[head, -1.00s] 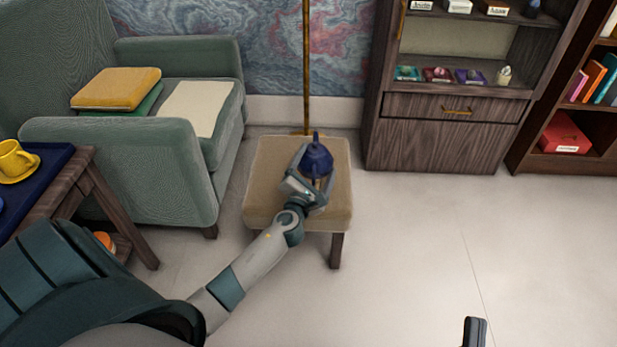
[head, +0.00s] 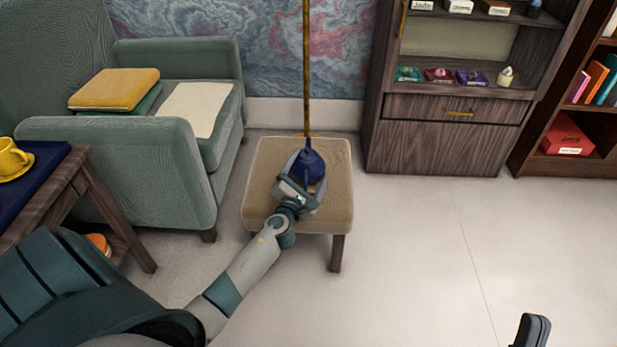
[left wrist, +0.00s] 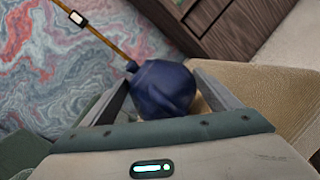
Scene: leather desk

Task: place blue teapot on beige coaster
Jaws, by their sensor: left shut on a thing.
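The blue teapot (head: 309,163) is dark blue with a pointed top, over the beige padded stool (head: 262,175). My left gripper (head: 306,182) is shut on the blue teapot, its fingers on either side of the body. The left wrist view shows the teapot (left wrist: 163,90) between both fingers. I cannot tell whether its base touches the stool. No beige coaster can be made out clearly; the area under the teapot is largely hidden by the teapot and gripper. A dark part of my right gripper (head: 531,331) shows at the bottom edge; its jaw state is unclear.
A green sofa (head: 165,160) with cushions stands left of the stool. A dark table with a yellow cup (head: 12,157) is at the far left. A thin brass pole (head: 306,70) rises behind the stool. A wooden cabinet (head: 440,148) stands behind right. Floor at right is clear.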

